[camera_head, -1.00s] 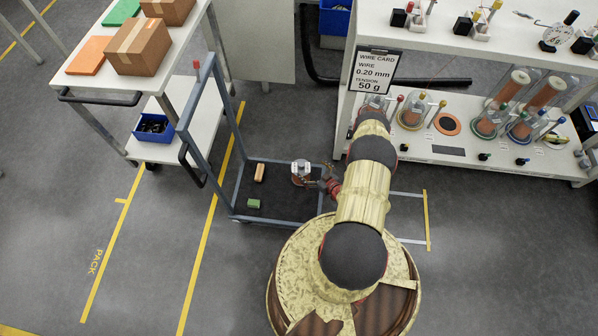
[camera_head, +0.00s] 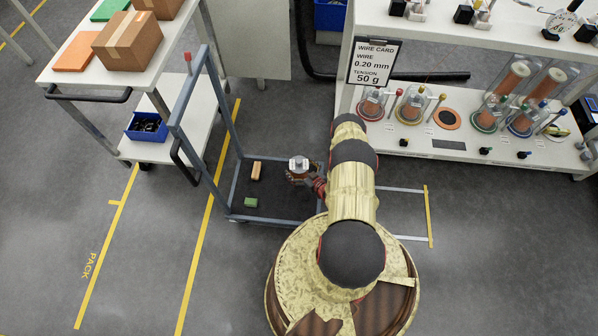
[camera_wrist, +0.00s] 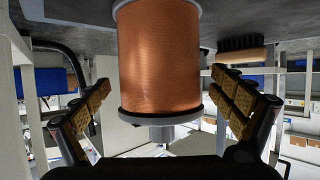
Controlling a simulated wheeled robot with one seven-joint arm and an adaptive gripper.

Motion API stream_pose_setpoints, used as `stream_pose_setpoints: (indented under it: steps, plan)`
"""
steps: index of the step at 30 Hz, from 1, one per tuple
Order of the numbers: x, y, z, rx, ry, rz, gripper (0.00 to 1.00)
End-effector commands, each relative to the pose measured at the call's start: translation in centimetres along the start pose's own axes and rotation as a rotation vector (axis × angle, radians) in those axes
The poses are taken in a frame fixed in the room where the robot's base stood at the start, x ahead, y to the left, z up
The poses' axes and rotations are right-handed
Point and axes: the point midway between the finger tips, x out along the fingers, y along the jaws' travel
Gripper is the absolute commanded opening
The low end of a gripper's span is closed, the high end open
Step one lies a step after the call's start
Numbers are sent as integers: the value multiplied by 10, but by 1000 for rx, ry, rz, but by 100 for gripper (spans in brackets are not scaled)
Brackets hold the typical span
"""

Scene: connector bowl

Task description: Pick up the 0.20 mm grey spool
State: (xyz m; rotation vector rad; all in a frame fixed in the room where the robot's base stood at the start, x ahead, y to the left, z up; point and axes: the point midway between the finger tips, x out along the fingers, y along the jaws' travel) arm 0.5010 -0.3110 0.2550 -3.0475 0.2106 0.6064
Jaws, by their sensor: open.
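A copper-wound spool with a pale grey top (camera_head: 299,163) stands upright on the dark deck of the low cart (camera_head: 236,203) in the head view. It fills the middle of the wrist view (camera_wrist: 160,60), with a grey flange at one end and a dark rim and grey hub at the other. No size marking is readable on it. My gripper (camera_head: 298,178) is open at the spool. In the wrist view its gold-padded fingers stand on either side of the spool, with visible gaps. The wire card (camera_head: 373,62) reads 0.20 mm, tension 50 g.
The cart's upright handle frame (camera_head: 184,92) stands at the left. A shelf (camera_head: 448,144) with several other spools is behind my arm.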

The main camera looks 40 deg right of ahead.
Motion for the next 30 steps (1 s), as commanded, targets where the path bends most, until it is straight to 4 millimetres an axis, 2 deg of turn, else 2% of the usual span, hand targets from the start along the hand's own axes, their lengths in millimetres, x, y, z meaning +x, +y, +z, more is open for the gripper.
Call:
stream_pose_setpoints:
  steps: [6,30]
  plan:
    - [0,0,0,0,0,0,94]
    - [0,0,0,0,0,0,49]
